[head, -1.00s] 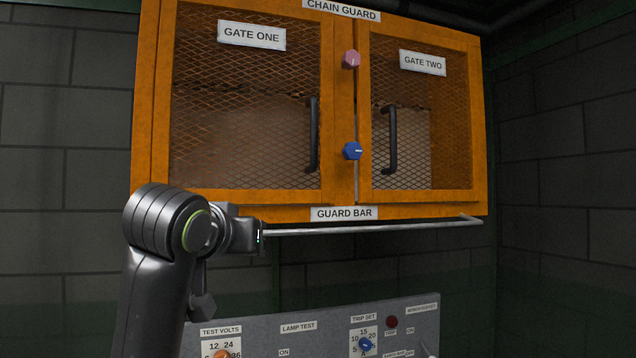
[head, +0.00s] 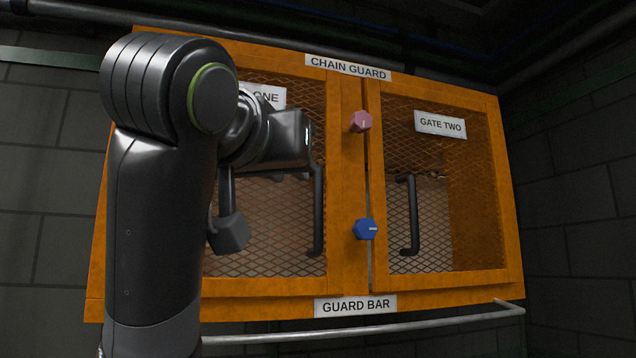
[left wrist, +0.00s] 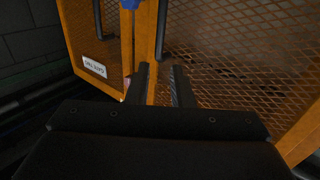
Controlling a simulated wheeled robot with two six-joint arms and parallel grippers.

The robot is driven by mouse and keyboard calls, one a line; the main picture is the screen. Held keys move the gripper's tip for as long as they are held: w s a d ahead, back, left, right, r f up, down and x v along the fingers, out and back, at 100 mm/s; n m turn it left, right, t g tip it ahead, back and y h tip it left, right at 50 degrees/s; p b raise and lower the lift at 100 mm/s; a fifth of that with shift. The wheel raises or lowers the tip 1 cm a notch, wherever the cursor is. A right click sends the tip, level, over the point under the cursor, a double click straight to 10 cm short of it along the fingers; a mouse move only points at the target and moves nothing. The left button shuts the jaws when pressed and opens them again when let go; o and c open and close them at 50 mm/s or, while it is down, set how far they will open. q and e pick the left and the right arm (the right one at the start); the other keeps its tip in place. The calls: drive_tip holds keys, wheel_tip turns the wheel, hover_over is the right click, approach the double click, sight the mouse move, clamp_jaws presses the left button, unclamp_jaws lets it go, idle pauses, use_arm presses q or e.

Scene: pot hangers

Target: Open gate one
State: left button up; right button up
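Gate one (head: 265,255) is the left orange-framed mesh door, and it looks closed. Its black vertical handle (head: 319,210) is near its right edge; it also shows at the top of the left wrist view (left wrist: 162,35). My left gripper (head: 307,145) is in front of gate one, by the handle's upper end, and my arm covers much of the door and its label. In the left wrist view my left gripper's two fingers (left wrist: 162,68) are apart with nothing between them, pointing at the cabinet. Whether they touch the handle cannot be told. My right gripper is not in view.
A pink knob (head: 361,121) and a blue knob (head: 365,229) are on the orange post between the doors. Gate two (head: 480,275), right, looks closed, with its own black handle (head: 411,215). The guard bar (head: 430,324) runs along below the cabinet.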

sight(317, 193)
use_arm(q)
drive_tip(key=p+x, duration=0.6)
drive_tip(key=x, duration=0.8)
drive_tip(key=shift+w, duration=0.25)
drive_tip(key=shift+w+d+f, duration=0.1)
drive_tip(key=shift+w, duration=0.2)
drive_tip(key=shift+c, duration=0.2)
clamp_jaws()
